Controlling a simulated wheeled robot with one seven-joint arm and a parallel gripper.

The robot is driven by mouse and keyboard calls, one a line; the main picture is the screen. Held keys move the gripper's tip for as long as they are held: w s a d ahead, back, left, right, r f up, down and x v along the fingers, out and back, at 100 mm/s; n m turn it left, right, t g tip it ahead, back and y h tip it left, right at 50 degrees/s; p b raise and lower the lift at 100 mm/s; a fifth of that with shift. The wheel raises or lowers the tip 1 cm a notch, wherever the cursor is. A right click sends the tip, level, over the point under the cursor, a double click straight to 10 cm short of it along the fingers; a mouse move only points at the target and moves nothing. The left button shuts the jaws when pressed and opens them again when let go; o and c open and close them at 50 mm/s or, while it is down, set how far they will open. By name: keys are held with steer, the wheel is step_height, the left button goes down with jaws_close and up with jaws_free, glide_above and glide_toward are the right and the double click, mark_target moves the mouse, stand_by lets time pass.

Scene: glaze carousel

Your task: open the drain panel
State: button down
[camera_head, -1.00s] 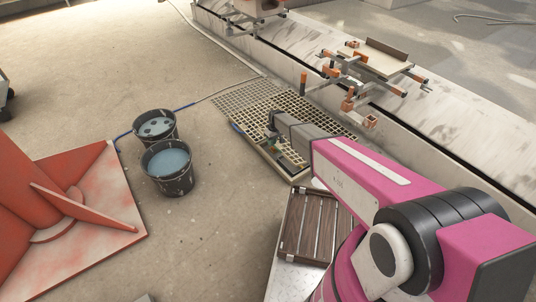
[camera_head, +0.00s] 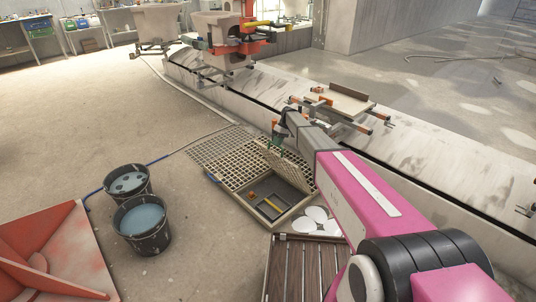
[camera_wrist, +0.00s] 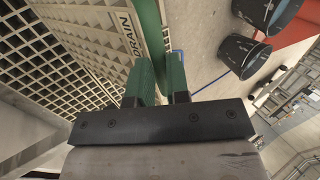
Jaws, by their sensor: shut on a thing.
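The drain panel (camera_head: 284,165) is a tan grid panel, tilted up steeply from the floor. An open pit (camera_head: 270,197) with a pale frame shows below it, with a yellow bar and a small orange item inside. In the wrist view the panel (camera_wrist: 105,35) carries the word DRAIN and a green strip along its edge. My gripper (camera_wrist: 160,78) has green fingers shut on the panel's edge strip. In the head view my gripper (camera_head: 276,137) is at the panel's raised top edge. The exact grip spot is partly hidden by the fingers.
Two black buckets of bluish water (camera_head: 143,222) stand left of the pit. A flat floor grating (camera_head: 225,155) lies behind it. White discs (camera_head: 317,222) and a slatted wooden rack (camera_head: 300,268) are in front. A concrete channel (camera_head: 240,95) runs behind.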

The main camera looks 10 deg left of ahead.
steer(key=w+d, duration=0.3)
steer(key=w, duration=0.1)
steer(key=shift+w+d+r, duration=0.1)
steer(key=shift+w+d, duration=0.05)
steer(key=shift+d, duration=0.25)
steer(key=c, duration=1.1)
jaws_free()
steer(key=shift+a+r, duration=0.1)
steer(key=s+a+r, duration=0.8)
steer(key=r, duration=0.3)
steer(key=shift+s, duration=0.15)
steer(key=shift+a, duration=0.1)
